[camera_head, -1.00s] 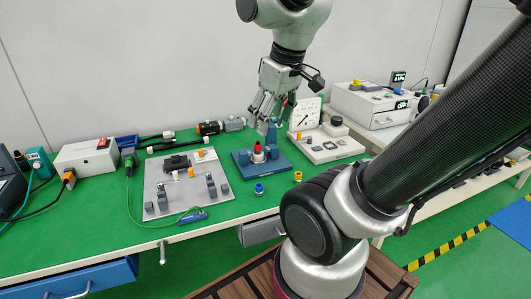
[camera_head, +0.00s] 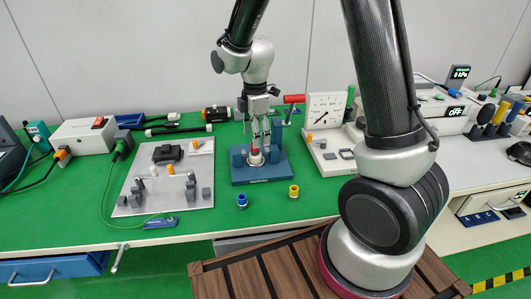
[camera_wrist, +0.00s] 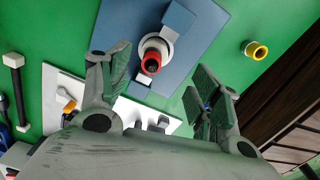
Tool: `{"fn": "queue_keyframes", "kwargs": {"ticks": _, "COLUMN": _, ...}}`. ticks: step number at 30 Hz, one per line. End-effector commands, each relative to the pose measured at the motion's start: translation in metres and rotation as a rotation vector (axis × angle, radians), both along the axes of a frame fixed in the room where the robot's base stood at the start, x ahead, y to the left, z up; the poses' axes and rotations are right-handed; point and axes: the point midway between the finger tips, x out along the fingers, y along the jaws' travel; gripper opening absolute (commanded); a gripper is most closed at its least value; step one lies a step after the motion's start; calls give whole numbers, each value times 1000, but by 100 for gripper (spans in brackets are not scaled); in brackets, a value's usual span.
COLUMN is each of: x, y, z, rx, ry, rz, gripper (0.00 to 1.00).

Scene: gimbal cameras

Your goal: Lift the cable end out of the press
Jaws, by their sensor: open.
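The press (camera_head: 262,176) is a blue base with blue blocks on the green bench, with a red-handled lever (camera_head: 293,99) at its back right. The cable end is a red-tipped piece (camera_wrist: 151,63) standing in a pale round seat on the base in the wrist view. In the head view it is partly hidden behind my fingers. My gripper (camera_head: 256,146) points down just above the press, with its fingers either side of the red tip. It is open and holds nothing. I cannot tell whether a finger touches the cable end.
A blue ring-like part (camera_head: 242,200) and a yellow one (camera_head: 294,191) lie in front of the press. A grey fixture plate (camera_head: 150,200) is to the left. A white panel with a gauge (camera_head: 325,150) stands close on the right. The front bench strip is mostly clear.

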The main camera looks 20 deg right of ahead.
Motion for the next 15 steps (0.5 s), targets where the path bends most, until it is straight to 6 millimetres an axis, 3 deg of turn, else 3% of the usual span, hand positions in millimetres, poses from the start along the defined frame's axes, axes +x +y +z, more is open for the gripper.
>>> {"fn": "queue_keyframes", "kwargs": {"ticks": 15, "x": 8, "y": 4, "z": -64, "rx": -2, "ry": 6, "rz": 7, "gripper": 64}}
